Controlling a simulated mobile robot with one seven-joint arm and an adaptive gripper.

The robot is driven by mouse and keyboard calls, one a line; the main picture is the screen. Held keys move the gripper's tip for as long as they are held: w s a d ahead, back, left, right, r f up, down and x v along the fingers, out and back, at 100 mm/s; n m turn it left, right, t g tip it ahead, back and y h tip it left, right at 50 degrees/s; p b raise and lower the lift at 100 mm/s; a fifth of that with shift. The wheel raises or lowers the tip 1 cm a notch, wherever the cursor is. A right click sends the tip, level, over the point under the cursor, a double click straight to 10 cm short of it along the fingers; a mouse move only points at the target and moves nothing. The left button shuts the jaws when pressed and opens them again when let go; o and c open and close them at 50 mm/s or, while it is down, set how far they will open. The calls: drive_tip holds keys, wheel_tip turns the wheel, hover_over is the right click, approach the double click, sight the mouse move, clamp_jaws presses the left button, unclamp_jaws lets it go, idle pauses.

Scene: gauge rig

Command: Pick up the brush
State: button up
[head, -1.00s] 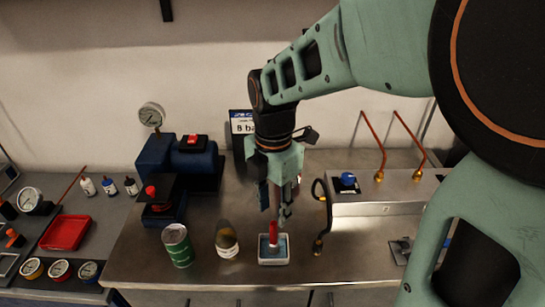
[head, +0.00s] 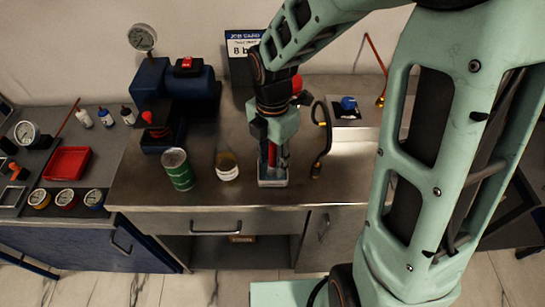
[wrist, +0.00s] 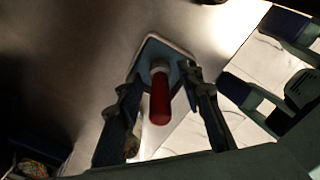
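The brush (wrist: 159,100) shows its red handle in the wrist view, rising from a small white-rimmed tray (wrist: 176,40). In the head view the tray (head: 273,184) sits near the bench's front edge, and part of the red handle (head: 272,154) shows between my fingers. My gripper (head: 273,167) points down over the tray. In the wrist view my gripper (wrist: 162,82) is open, with one finger on each side of the handle and gaps between. The brush's lower end is hidden in the tray.
A brown-and-white jar (head: 227,168) and a green can (head: 178,169) stand left of the tray. A bent black hose (head: 321,140) with brass ends stands close on the right. A blue pump with a gauge (head: 142,38) is behind left.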

clamp_jaws()
drive_tip(key=shift+r, duration=0.1)
idle(0.3)
